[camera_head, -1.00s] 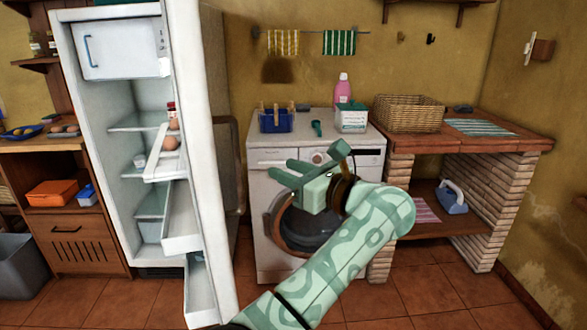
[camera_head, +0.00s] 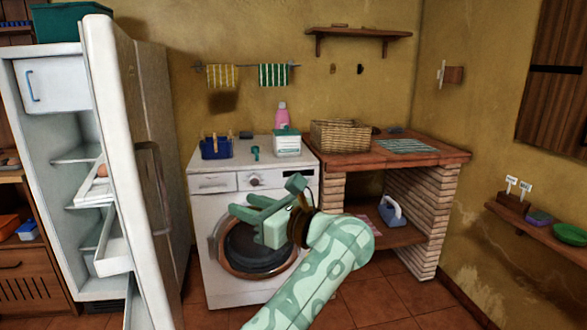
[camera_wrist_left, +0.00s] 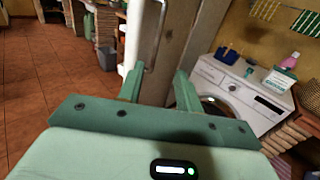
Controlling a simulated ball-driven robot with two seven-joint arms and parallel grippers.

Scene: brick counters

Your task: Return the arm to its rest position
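My left arm reaches up from the bottom of the head view, pale green with a swirl pattern. Its green gripper (camera_head: 241,204) is in front of the washing machine (camera_head: 211,244), with its fingers pointing left. In the left wrist view the two fingers of this gripper (camera_wrist_left: 158,78) stand apart with nothing between them, so it is open and empty. My right gripper is not in either view.
An open fridge (camera_head: 125,150) stands at the left, its door towards me. A brick counter (camera_head: 440,156) with a wicker basket (camera_head: 340,136) is right of the washer. A wall shelf (camera_head: 520,228) is at the right. Tiled floor shows in front.

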